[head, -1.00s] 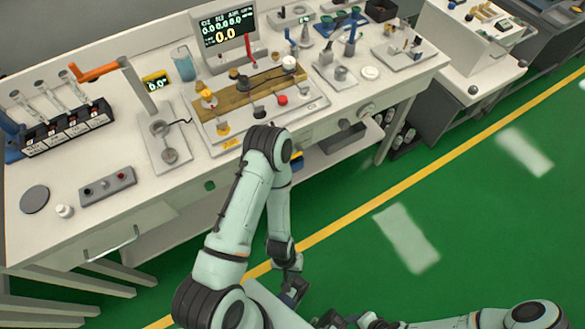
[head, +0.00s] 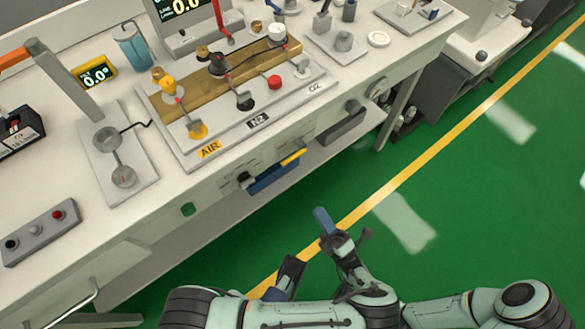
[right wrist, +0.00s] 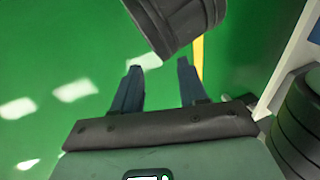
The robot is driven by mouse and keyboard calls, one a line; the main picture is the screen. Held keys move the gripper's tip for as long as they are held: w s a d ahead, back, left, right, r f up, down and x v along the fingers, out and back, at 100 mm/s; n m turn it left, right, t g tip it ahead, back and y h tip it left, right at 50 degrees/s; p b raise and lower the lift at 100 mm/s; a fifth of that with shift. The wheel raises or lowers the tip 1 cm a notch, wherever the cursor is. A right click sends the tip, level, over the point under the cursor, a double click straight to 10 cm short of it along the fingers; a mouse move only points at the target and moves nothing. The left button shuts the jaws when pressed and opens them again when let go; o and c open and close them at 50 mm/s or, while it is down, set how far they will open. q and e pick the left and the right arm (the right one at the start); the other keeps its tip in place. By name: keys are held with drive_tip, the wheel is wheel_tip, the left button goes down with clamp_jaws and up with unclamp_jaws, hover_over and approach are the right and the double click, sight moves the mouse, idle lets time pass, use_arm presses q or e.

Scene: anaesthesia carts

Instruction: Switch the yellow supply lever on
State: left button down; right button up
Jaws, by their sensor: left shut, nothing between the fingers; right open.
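The yellow supply lever (head: 198,131) is on the grey panel, just behind the yellow AIR label (head: 209,149). Its yellow knob end points toward the table's front edge. A black lever (head: 245,101) stands by the N2 label (head: 258,121), and a pale lever (head: 303,71) by the O2 label. My left gripper (head: 322,219) is low over the floor in front of the table, its blue fingertips together, empty and well apart from the lever. My right gripper is open and empty in the right wrist view (right wrist: 158,88); it is hard to make out in the head view.
A yellow-handled item (head: 293,157) and a blue tray (head: 272,179) sit below the tabletop edge. A blue cup (head: 134,47), a 0.0 display (head: 95,74) and a button box (head: 38,232) are on the table. The green floor in front is open.

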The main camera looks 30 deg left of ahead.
use_arm(q)
drive_tip(key=shift+r, duration=0.15)
drive_tip(key=p+x, duration=0.1)
drive_tip(key=x, duration=1.3)
use_arm(e)
drive_tip(key=shift+s+a+r+g, duration=0.15)
drive_tip(key=shift+s+a+r, duration=0.1)
drive_tip(key=shift+s+r, duration=0.25)
drive_tip(key=shift+s+a+r+g, duration=0.15)
drive_tip(key=shift+s+a+r, duration=0.15)
drive_tip(key=shift+s, duration=0.35)
use_arm(q)
drive_tip(key=shift+s+p, duration=0.1)
drive_tip(key=shift+p, duration=0.2)
use_arm(e)
drive_tip(key=shift+r+y, duration=0.1)
drive_tip(key=shift+y, duration=0.2)
